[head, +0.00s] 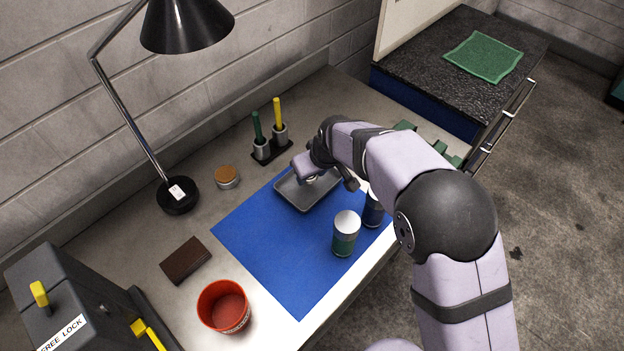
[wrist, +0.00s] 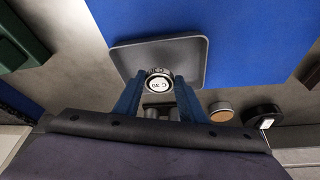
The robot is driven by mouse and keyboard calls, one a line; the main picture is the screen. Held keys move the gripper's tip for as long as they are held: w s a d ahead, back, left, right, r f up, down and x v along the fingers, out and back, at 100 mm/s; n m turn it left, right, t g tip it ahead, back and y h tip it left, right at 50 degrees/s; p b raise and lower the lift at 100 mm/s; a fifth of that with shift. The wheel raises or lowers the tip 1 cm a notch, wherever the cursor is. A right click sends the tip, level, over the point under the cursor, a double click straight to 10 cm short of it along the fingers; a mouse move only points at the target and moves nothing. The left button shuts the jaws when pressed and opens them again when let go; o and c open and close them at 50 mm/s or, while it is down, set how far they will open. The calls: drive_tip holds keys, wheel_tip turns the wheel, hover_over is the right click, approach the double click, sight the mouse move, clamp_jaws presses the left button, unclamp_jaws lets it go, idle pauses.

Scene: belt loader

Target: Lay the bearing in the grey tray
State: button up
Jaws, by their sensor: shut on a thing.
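The grey tray (head: 292,195) lies on the blue mat (head: 265,245) in the head view, and its flat bottom and rim (wrist: 195,48) show in the wrist view. My gripper (wrist: 158,88) has its two blue fingers closed on the bearing (wrist: 158,84), a small round metal piece with a pale marked face. The bearing is over the near edge of the tray in the wrist view. In the head view my gripper (head: 312,178) is at the tray and mostly hides the bearing. I cannot tell whether the bearing touches the tray.
Two cans, one green (head: 345,235) and one dark blue (head: 373,210), stand on the right of the mat. A pen holder (head: 270,148) stands behind the tray. A round tin (head: 227,176), a brown block (head: 185,260) and an orange-red pot (head: 223,308) are to the left.

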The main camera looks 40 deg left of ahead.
sight(313, 180)
drive_tip(key=shift+f+p, duration=0.75)
drive_tip(key=shift+f, duration=1.1)
drive_tip(key=shift+f, duration=0.1)
drive_tip(key=shift+f, duration=0.15)
drive_tip(key=o, duration=1.1)
drive_tip(key=shift+r, duration=0.35)
drive_tip(key=b+v, duration=0.3)
drive_tip(key=v, duration=0.9)
drive_tip(key=shift+b, duration=0.3)
